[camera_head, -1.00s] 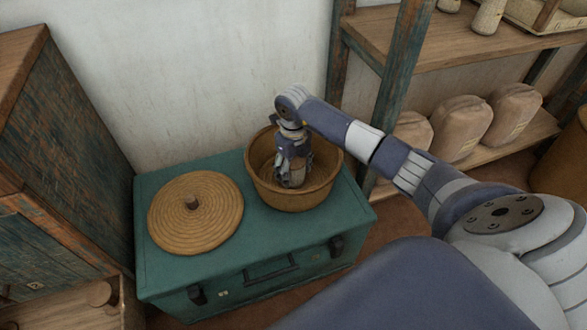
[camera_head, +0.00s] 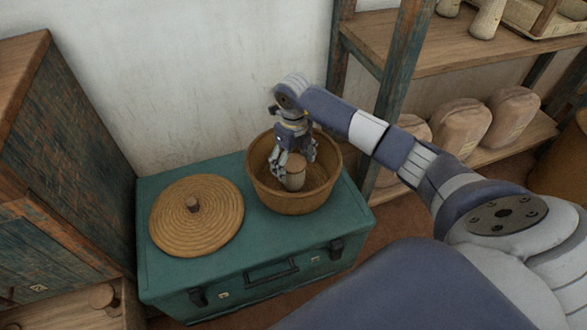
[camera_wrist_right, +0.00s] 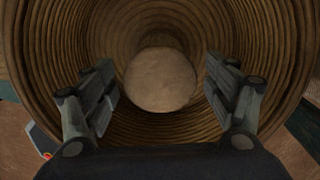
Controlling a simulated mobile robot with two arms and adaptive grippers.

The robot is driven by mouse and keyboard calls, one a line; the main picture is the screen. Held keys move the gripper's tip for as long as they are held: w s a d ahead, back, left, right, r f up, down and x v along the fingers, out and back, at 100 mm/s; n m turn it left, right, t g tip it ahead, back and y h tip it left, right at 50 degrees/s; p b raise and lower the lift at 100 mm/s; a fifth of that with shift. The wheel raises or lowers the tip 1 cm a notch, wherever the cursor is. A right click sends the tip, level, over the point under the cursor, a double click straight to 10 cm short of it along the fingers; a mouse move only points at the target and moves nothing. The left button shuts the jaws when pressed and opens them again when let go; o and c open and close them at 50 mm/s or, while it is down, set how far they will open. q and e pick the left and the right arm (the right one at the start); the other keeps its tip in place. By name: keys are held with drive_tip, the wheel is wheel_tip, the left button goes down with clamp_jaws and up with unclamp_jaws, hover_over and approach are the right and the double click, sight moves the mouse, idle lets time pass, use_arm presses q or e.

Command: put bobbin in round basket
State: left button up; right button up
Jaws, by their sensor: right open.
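The round basket (camera_head: 262,190) is a coiled brown bowl on a green chest, with its lid (camera_head: 180,232) lying flat beside it on the left. The bobbin (camera_head: 295,175) stands inside the basket, its pale round end facing up; in the right wrist view the bobbin (camera_wrist_right: 160,80) shows as a pale disc between the fingers. My right gripper (camera_head: 294,158) is above the basket, pointing down over the bobbin. In the right wrist view the right gripper (camera_wrist_right: 162,88) is open, with a gap on both sides of the bobbin. My left gripper is not in view.
The green chest (camera_head: 270,240) carries the basket and lid. A wooden cabinet (camera_head: 70,150) stands at the left. A shelf post (camera_head: 398,85) rises behind my right arm, with several wrapped bundles (camera_head: 459,125) on the lower shelf and spools (camera_head: 488,17) above.

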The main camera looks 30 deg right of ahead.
wheel_tip(320, 180, up, 7)
drive_tip(key=shift+f+p, duration=0.15)
drive_tip(key=shift+p, duration=0.4)
drive_tip(key=shift+r, duration=0.5)
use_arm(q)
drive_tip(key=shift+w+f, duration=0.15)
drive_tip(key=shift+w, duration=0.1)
